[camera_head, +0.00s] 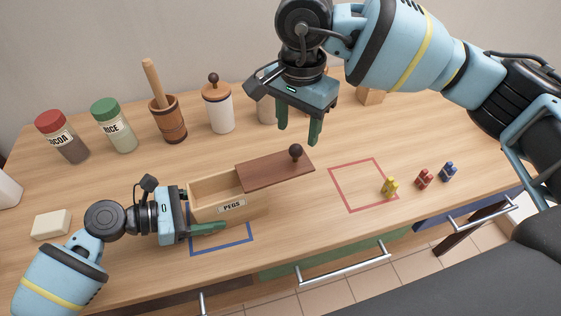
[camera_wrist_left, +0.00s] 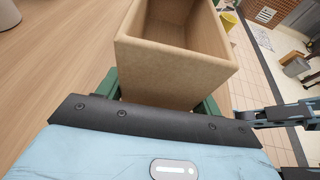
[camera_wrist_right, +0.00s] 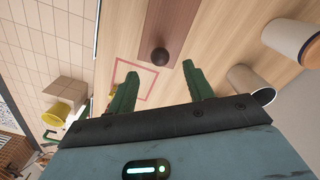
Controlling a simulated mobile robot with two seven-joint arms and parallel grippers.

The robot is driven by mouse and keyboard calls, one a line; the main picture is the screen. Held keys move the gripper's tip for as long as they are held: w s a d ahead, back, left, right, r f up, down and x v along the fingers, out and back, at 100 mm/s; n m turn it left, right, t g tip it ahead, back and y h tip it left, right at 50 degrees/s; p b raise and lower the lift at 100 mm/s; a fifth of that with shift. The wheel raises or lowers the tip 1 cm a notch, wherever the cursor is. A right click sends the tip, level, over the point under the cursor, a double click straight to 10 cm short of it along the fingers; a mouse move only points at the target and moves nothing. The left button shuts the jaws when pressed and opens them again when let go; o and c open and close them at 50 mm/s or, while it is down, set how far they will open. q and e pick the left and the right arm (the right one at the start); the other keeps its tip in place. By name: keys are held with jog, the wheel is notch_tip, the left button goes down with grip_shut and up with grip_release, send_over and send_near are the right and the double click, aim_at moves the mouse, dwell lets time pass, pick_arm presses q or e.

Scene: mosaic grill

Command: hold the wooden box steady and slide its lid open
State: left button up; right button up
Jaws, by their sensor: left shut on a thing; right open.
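The wooden box (camera_head: 212,204), labelled PEGS, stands on the table over the blue outlined square. Its dark lid (camera_head: 262,171) with a round knob (camera_head: 295,152) is slid to the right, so the box's left part is open and looks empty. My left gripper (camera_head: 207,228) is shut on the box's left end; the box (camera_wrist_left: 170,75) also fills the left wrist view between the green fingers. My right gripper (camera_head: 299,132) is open and empty, above and behind the lid knob. In the right wrist view the knob (camera_wrist_right: 160,56) lies beyond the gap between the fingers.
A red outlined square (camera_head: 363,185) is right of the lid. Yellow (camera_head: 389,187), red (camera_head: 424,179) and blue (camera_head: 448,172) pegs stand beside it. Cocoa (camera_head: 62,137) and rice (camera_head: 113,125) jars, a mortar (camera_head: 167,118) and a white canister (camera_head: 218,108) line the back. A cream block (camera_head: 51,224) lies left.

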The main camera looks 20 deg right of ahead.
pick_arm(q)
jog(key=o, duration=1.3)
jog(key=shift+c, duration=0.2)
jog(key=shift+a, duration=0.1)
jog(key=v, duration=1.2)
